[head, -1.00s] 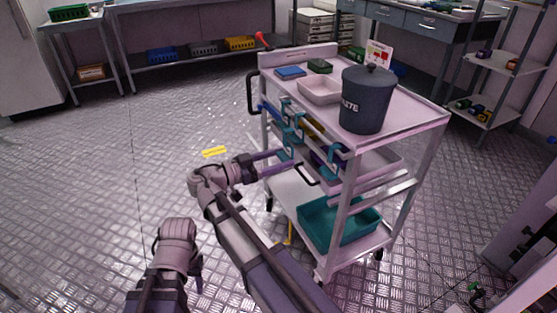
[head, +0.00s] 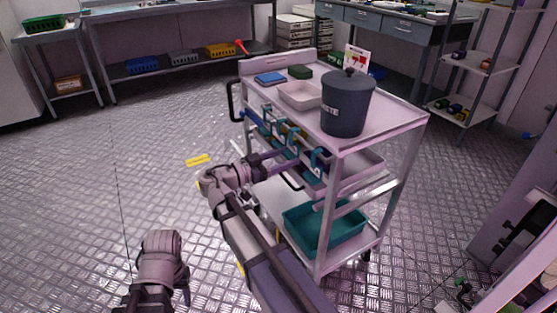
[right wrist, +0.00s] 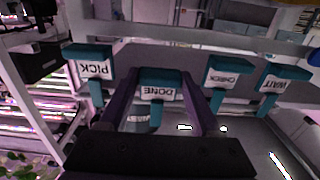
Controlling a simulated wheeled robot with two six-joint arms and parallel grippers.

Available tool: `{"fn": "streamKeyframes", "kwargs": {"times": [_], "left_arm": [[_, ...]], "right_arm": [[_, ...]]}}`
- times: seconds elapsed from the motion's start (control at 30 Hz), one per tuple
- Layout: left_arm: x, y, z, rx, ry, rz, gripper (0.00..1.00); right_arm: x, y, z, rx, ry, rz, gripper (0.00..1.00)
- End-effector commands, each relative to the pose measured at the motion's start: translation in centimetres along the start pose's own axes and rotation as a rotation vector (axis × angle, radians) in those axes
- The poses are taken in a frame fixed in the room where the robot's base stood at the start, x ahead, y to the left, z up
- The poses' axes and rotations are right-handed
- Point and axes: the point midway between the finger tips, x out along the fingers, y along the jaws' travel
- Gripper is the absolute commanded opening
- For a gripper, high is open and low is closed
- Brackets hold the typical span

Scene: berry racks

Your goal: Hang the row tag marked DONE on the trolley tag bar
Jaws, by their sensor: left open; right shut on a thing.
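In the right wrist view a teal row tag with a white label reading DONE (right wrist: 158,92), upside down in the picture, sits between the two purple fingers of my right gripper (right wrist: 157,106), which is shut on it. Similar teal tags marked PICK (right wrist: 93,68), CHECK (right wrist: 228,78) and WAIT (right wrist: 279,83) stand to either side. In the head view my right gripper (head: 277,156) reaches the trolley's near side, where teal tags (head: 318,160) hang in a row. Whether the DONE tag touches the bar is unclear. My left gripper (head: 185,289) is low at left, mostly hidden and apart from the trolley.
The trolley (head: 402,115) carries a dark waste bin (head: 346,105), a pale tray (head: 301,96) and a teal bin (head: 325,235) on its lower shelf. A shelf rack stands right (head: 467,104). Open floor (head: 90,210) lies left, with a yellow mark (head: 198,160).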

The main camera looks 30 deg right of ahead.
Motion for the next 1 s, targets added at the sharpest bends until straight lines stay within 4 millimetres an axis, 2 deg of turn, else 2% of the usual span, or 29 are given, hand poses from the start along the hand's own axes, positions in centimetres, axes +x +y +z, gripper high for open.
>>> {"fn": "streamKeyframes", "kwargs": {"times": [0.2, 0.4, 0.87, 0.9, 1.0], "left_arm": [[0.0, 0.0, 0.0, 0.000, 0.000, 0.000, 0.50], [1.3, 0.2, -0.1, 0.002, 0.001, 0.001, 0.50], [1.5, 0.2, -0.1, 0.003, 0.001, 0.002, 0.50], [1.5, 0.2, -0.1, 0.003, 0.001, 0.002, 0.50], [1.5, 0.2, -0.1, 0.003, 0.001, 0.002, 0.50]], "right_arm": [[1.6, 0.0, 0.0, 0.000, 0.000, 0.001, 0.15], [1.4, 0.0, 1.3, 0.000, 0.000, 0.000, 0.15], [1.4, 0.0, 1.5, 0.000, 0.000, 0.000, 0.15], [1.4, 0.0, 1.5, 0.000, 0.000, 0.000, 0.66], [1.4, 0.0, 1.5, 0.000, 0.000, 0.000, 0.77]]}}
